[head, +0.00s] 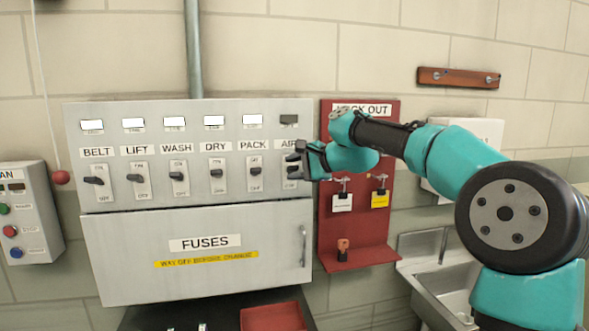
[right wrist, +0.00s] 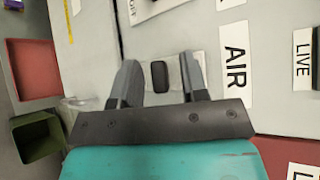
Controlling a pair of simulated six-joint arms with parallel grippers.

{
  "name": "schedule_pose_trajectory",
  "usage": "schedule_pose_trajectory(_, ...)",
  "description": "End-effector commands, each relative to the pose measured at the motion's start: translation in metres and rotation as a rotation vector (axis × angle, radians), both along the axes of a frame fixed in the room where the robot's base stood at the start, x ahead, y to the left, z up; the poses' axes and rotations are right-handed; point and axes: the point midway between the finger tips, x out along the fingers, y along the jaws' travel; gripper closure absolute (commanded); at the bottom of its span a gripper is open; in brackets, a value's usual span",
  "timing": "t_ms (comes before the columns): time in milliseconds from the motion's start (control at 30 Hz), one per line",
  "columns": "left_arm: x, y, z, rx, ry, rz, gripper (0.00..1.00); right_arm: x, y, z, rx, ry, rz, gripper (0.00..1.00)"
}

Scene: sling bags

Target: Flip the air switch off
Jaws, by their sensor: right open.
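The air switch is the rightmost in a row on a grey panel (head: 75,130). Its black lever (right wrist: 159,75) shows in the right wrist view between my fingers, with a gap on both sides. The AIR label (right wrist: 235,67) is beside it. My right gripper (head: 294,160) is open in front of the switch and hides much of it in the head view. The lever's on or off position is hard to tell. The window above AIR (head: 289,120) looks dark, while the other windows are white. My left gripper is out of view.
Neighbouring switches, including the PACK switch (head: 255,172), stand close to the left. A red lockout board (head: 345,240) with hanging tags is to the right. The fuse door (head: 130,270) lies below, with a red tray (head: 272,317) under it. A sink (head: 425,250) is lower right.

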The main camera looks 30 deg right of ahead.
Motion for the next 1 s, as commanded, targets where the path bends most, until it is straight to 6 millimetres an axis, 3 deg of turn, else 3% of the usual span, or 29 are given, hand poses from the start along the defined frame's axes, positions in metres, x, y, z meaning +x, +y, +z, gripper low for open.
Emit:
schedule_pose_trajectory(267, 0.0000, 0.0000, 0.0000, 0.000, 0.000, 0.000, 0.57, 0.0006, 0.0004, -0.0004, 0.000, 0.000, 0.000, 0.61)
schedule_pose_trajectory(667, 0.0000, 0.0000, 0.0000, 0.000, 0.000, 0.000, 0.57, 0.0004, 0.0003, -0.0004, 0.000, 0.001, 0.000, 1.00)
schedule_pose_trajectory(1000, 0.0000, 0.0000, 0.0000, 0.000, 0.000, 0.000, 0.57, 0.0000, 0.0004, -0.0009, -0.002, -0.007, 0.000, 1.00)
